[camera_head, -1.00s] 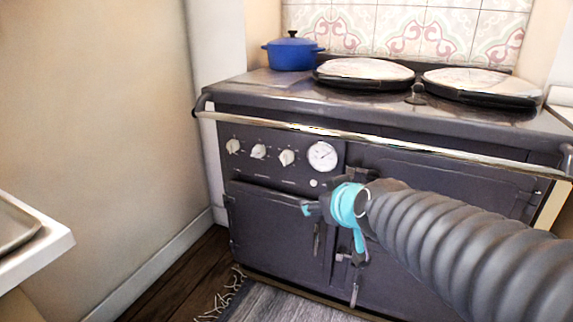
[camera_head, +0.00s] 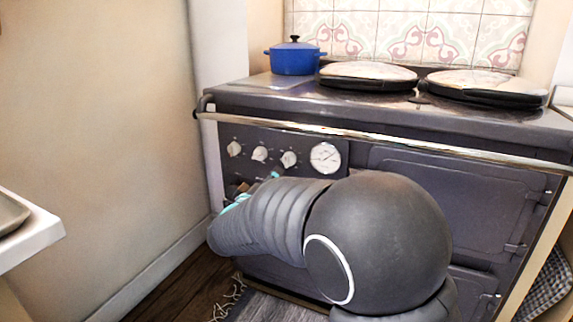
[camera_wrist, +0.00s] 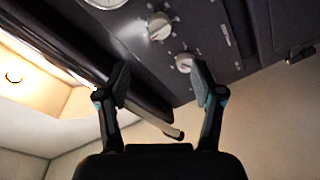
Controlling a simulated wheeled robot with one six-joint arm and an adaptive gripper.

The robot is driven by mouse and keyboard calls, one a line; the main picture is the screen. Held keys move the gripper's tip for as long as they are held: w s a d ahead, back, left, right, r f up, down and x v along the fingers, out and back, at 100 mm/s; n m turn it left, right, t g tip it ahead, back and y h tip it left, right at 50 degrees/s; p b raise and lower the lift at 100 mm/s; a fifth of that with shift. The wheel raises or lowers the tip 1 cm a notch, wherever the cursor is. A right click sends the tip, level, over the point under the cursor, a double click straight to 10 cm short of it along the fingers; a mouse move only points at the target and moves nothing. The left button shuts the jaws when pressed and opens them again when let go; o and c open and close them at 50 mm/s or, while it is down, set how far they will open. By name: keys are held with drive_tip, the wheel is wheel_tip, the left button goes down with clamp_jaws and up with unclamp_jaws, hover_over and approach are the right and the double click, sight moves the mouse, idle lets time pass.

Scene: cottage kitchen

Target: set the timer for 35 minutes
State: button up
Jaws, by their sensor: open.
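The dark range cooker has a control panel with a left knob (camera_head: 234,148), a middle knob (camera_head: 260,153) and a right knob (camera_head: 289,159). A round white-faced dial (camera_head: 325,158) sits to their right. I cannot read which control is the timer. My gripper (camera_wrist: 162,78) is open, its two fingers apart with nothing between them. In the wrist view two pale knobs show beyond the fingers, one (camera_wrist: 160,27) higher and one (camera_wrist: 185,62) by the right fingertip. Contact cannot be told. In the head view my arm mostly hides the gripper, just below the knobs.
A metal rail (camera_head: 390,144) runs along the cooker front above the panel; it also crosses the wrist view. A blue pot (camera_head: 295,60) and two round hob lids (camera_head: 368,75) are on top. A white counter edge (camera_head: 35,240) is at left. A rug lies on the floor.

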sight(286, 162)
drive_tip(key=x, duration=1.3)
drive_tip(key=shift+w, duration=0.1)
drive_tip(key=c, duration=1.1)
drive_tip(key=shift+c, duration=0.2)
drive_tip(key=shift+m, duration=0.3)
